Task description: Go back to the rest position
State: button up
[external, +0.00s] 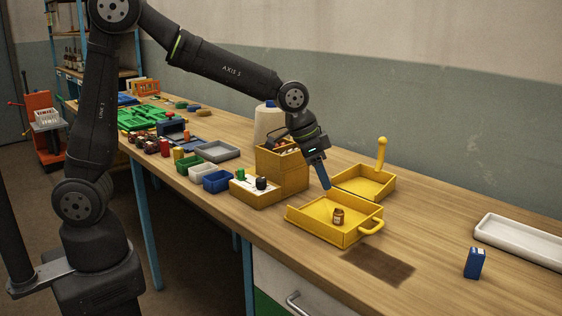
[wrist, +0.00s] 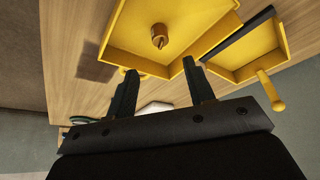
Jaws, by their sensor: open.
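My gripper (external: 325,183) is open and empty. It is above the far side of a yellow tray (external: 300,221) with a loop handle. In the wrist view its two dark fingers (wrist: 160,72) stand apart with nothing between them. A small brown jar (external: 338,215) stands inside the tray, apart from the fingers. The jar also shows in the wrist view (wrist: 159,36), in the yellow tray there.
A second yellow tray (external: 372,184) with an upright knobbed handle (external: 381,152) is close behind. A yellow box (external: 282,172) and a pale bottle (external: 268,126) stand left of the gripper. A blue carton (external: 474,263) and white tray (external: 520,242) lie right. Bare tabletop lies between.

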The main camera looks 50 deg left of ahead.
aim_at(337, 212)
jog(key=shift+s+a+r, duration=0.1)
jog(key=shift+s+r, duration=0.05)
jog(key=shift+r, duration=0.3)
jog(key=shift+f, duration=0.1)
jog(key=x, duration=1.2)
jog(key=shift+r, duration=1.1)
